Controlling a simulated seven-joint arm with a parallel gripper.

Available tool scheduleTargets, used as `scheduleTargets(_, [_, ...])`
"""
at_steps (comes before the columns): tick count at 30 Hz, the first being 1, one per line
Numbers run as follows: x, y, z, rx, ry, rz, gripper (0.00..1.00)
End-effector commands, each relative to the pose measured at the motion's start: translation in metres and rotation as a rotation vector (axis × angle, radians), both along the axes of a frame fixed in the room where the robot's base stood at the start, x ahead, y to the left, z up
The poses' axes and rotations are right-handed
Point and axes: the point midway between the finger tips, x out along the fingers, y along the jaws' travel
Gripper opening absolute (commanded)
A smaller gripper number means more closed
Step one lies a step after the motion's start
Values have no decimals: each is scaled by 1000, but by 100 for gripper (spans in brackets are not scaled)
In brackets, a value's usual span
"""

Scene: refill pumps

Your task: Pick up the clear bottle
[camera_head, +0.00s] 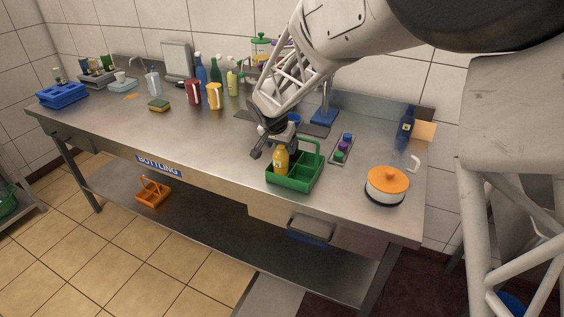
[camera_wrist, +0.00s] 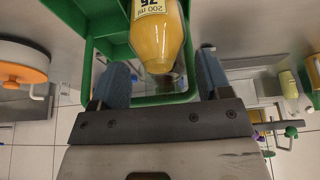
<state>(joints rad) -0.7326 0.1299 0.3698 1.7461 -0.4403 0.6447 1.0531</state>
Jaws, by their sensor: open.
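A see-through bottle with yellow-orange contents (camera_head: 281,162) stands in the left part of the green divided caddy (camera_head: 295,186) near the table's front edge. My gripper (camera_head: 263,148) is just behind and left of the bottle. In the wrist view its two blue-grey fingers (camera_wrist: 162,75) are apart, with the bottle in line between them and nothing held.
A white pot with an orange lid (camera_head: 387,186) stands right of the caddy. A small grey tray with coloured caps (camera_head: 341,150) lies behind it. Red (camera_head: 193,91) and yellow (camera_head: 214,96) jugs stand farther back. The table's front left is clear.

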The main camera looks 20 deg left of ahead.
Motion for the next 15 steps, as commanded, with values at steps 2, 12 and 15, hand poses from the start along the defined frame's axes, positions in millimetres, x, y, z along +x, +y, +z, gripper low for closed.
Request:
scheduleTargets(2, [0,0,0,0,0,0,71])
scheduleTargets(12, [0,0,0,0,0,0,71])
scheduleTargets(15, [0,0,0,0,0,0,56])
